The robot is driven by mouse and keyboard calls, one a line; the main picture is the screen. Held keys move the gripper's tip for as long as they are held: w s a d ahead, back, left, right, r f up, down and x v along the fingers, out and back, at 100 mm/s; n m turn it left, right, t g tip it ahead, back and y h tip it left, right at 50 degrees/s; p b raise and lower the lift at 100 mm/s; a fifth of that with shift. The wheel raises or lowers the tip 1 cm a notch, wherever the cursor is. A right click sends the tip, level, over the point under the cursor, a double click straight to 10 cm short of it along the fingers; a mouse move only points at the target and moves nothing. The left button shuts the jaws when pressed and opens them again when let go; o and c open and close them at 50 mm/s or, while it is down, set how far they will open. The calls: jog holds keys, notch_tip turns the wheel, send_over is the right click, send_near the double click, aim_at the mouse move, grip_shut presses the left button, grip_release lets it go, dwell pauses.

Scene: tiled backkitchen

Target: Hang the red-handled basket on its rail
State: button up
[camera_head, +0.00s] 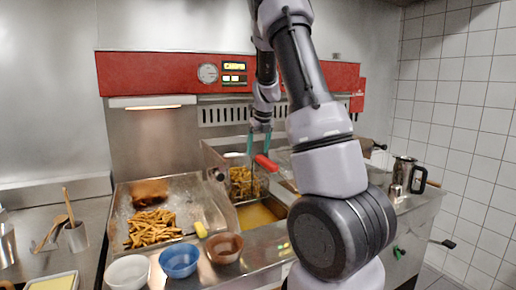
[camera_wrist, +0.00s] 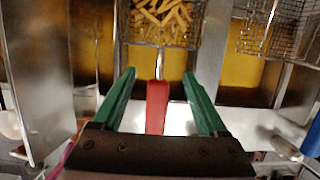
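The basket (camera_head: 243,180) is wire mesh and holds fries, at the back of the fryer well in the head view. It shows at the top of the wrist view (camera_wrist: 160,35). My gripper (camera_head: 259,146) has green fingers and is above the handle in the head view. In the wrist view my gripper (camera_wrist: 159,76) is open, with the red handle (camera_wrist: 157,106) between its fingers and a gap on each side. I cannot make out the rail clearly, nor whether the basket touches the oil.
A second wire basket (camera_wrist: 275,28) is to the right, with a blue handle (camera_wrist: 311,146) near the edge. Oil (camera_head: 256,216) fills the well. A fries tray (camera_head: 122,212) with a yellow-handled tool (camera_head: 201,230) lies left. Bowls (camera_head: 180,262) line the front; a metal jug (camera_head: 403,172) stands right.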

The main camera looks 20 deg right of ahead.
jog(key=v, duration=1.1)
jog(key=s+a+r+n+t, duration=0.1)
jog(key=s+a+r+n, duration=0.1)
jog(key=s+a+n, duration=0.3)
jog(key=s+a+r+n+t+y, duration=0.1)
jog(key=s+a+n, duration=0.4)
jog(key=s+n, duration=0.9)
jog(key=s+a+r+n+t, duration=0.1)
jog(key=s+a+n, duration=0.4)
jog(key=s+n, duration=0.5)
jog(key=r+n, duration=0.1)
jog(key=n, duration=0.1)
jog(key=shift+a+r+n+t+y, duration=0.3)
jog(key=shift+r+t+y, duration=0.05)
jog(key=shift+t+y, duration=0.05)
jog(key=shift+w, duration=0.1)
